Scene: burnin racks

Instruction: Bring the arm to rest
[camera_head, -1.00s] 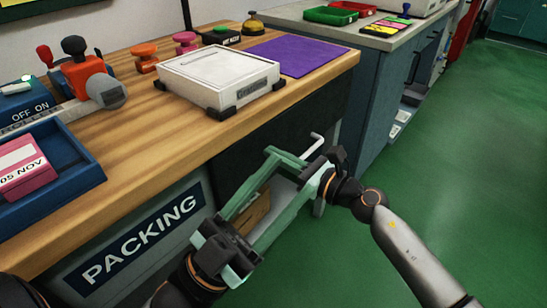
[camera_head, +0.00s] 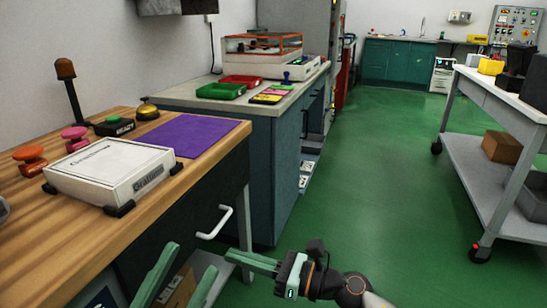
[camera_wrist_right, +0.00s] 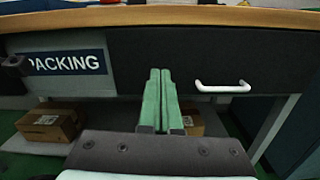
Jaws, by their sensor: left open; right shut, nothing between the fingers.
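My left gripper (camera_head: 178,268) shows at the bottom of the head view as two green fingers spread apart with nothing between them; its body is out of frame. My right gripper (camera_head: 232,256) is to the right of it, its green fingers closed together, pointing left in front of the packing bench and below the white drawer handle (camera_head: 216,222). In the right wrist view the right fingers (camera_wrist_right: 161,72) lie side by side, empty, pointing at the dark bench front. Neither gripper holds anything.
The wooden packing bench (camera_head: 60,235) carries a white box (camera_head: 110,172), stampers and a purple mat (camera_head: 195,135). A cardboard box (camera_wrist_right: 50,124) sits under the bench. A grey wheeled trolley (camera_head: 470,150) stands at the right. Green floor (camera_head: 370,190) between is clear.

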